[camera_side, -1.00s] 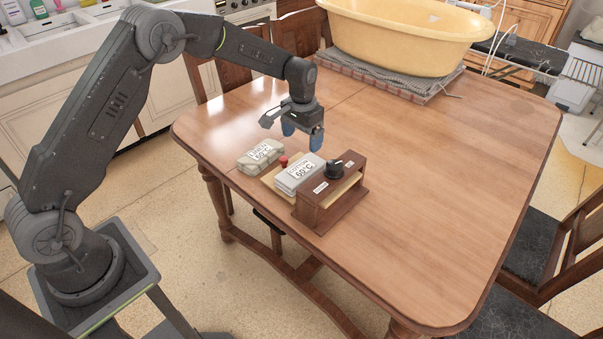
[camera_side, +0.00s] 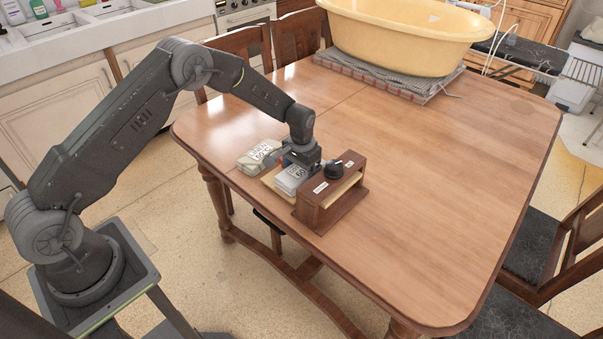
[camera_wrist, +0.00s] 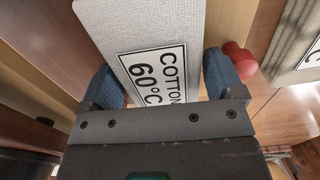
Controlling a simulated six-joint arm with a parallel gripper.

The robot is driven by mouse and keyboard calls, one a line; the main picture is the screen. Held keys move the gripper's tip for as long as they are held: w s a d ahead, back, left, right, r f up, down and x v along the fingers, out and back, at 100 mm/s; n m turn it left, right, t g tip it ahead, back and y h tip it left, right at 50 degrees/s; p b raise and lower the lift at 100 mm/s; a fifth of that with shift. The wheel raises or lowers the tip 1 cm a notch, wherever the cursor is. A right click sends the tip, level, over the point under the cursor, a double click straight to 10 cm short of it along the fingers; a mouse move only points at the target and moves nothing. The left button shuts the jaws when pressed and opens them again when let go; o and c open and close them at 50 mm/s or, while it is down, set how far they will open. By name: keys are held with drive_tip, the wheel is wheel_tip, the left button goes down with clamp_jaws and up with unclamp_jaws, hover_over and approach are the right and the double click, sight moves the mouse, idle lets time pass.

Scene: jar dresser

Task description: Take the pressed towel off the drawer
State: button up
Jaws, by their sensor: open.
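The pressed towel is a light grey folded block labelled "COTTON 60°C"; it (camera_side: 290,181) lies on the pale wooden drawer (camera_side: 269,180) in the side view, partly covered by my gripper (camera_side: 300,163). In the wrist view the towel (camera_wrist: 150,25) runs between the two blue fingers of my gripper (camera_wrist: 163,80). The fingers are open, one on each side of it. Whether they touch it, I cannot tell.
A second folded block labelled "LINEN 60°C" (camera_side: 257,156) lies on the table just left of the drawer. A red knob (camera_wrist: 238,60) stands close to the right finger in the wrist view. The table (camera_side: 440,170) is clear to the right; a yellow tub (camera_side: 405,40) stands at the back.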

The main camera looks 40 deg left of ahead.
drive_tip(key=shift+c, duration=0.3)
drive_tip(key=c, duration=0.7)
drive_tip(key=shift+r, duration=0.2)
